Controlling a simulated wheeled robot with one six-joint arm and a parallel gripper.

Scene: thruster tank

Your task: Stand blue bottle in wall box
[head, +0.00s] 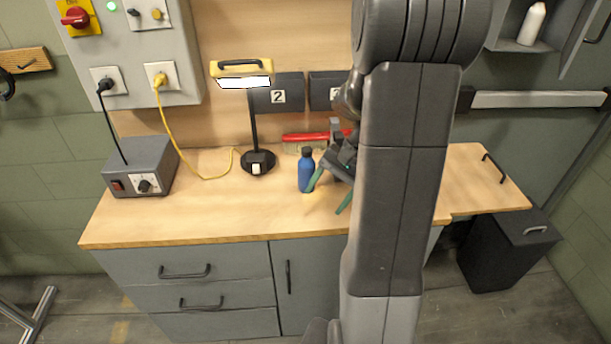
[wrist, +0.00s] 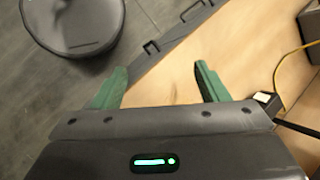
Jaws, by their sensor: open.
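The blue bottle (head: 305,174) with a dark cap stands upright on the wooden bench top in the head view. My gripper (head: 328,191) is just right of it, open, with its green fingers spread and angled down. One finger overlaps the bottle's lower right edge; I cannot tell if they touch. In the wrist view my gripper (wrist: 160,86) has nothing between its fingers, and the bottle does not show there. A grey wall box (head: 507,46) at the upper right has its door (head: 572,40) swung open. A white bottle (head: 532,24) stands in it.
A lamp (head: 257,162) stands left of the bottle. A red-handled brush (head: 305,137) lies behind it, below bins marked with numbers (head: 277,92). A grey power unit (head: 140,167) and yellow cable (head: 185,150) are at the left. The bench front left is clear.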

